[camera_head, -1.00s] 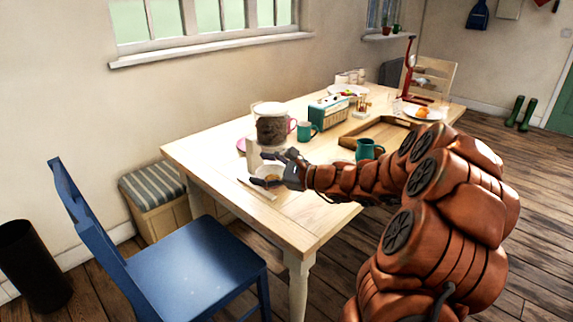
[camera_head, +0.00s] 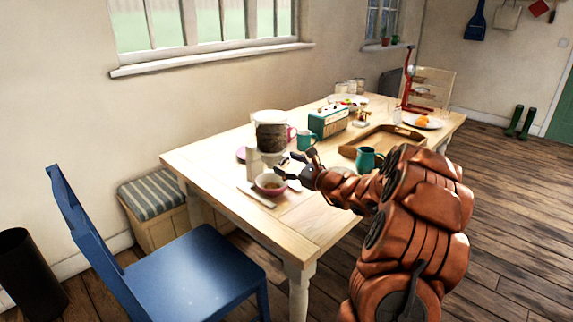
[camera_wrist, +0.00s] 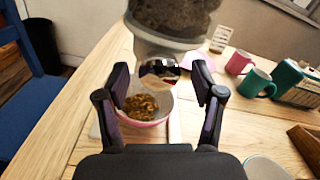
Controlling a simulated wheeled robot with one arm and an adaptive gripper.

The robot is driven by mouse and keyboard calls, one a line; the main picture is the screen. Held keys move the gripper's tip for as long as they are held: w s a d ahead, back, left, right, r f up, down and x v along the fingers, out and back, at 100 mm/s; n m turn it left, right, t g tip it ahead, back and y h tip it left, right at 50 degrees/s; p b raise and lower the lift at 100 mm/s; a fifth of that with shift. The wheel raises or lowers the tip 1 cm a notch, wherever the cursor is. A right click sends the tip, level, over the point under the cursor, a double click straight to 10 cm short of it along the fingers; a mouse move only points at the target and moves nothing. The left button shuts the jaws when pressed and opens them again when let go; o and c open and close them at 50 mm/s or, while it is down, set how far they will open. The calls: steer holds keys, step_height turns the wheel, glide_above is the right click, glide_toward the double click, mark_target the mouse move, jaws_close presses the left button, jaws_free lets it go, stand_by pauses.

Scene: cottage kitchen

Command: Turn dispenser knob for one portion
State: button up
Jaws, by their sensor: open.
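The dispenser (camera_head: 271,132) stands near the left end of the table, with a pale lid and a clear hopper of dark, grainy contents. Its lower part shows at the top of the wrist view (camera_wrist: 175,22). A shiny knob (camera_wrist: 158,70) sits under the hopper, between my fingers in the wrist view; whether they touch it I cannot tell. A pink bowl (camera_head: 269,184) with brown pieces in it stands below the dispenser's outlet; it also shows in the wrist view (camera_wrist: 150,122). My gripper (camera_head: 290,165) is open and holds nothing, just right of the dispenser.
A wooden tray (camera_head: 352,152) and a teal jug (camera_head: 367,158) stand to the right. A blue chair (camera_head: 195,275) is at the front left. The table's front edge is bare.

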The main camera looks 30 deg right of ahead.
steer(key=shift+w+a, duration=0.1)
steer(key=shift+w, duration=0.2)
steer(key=c, duration=1.2)
steer(key=shift+o, duration=0.2)
steer(key=shift+r, duration=0.1)
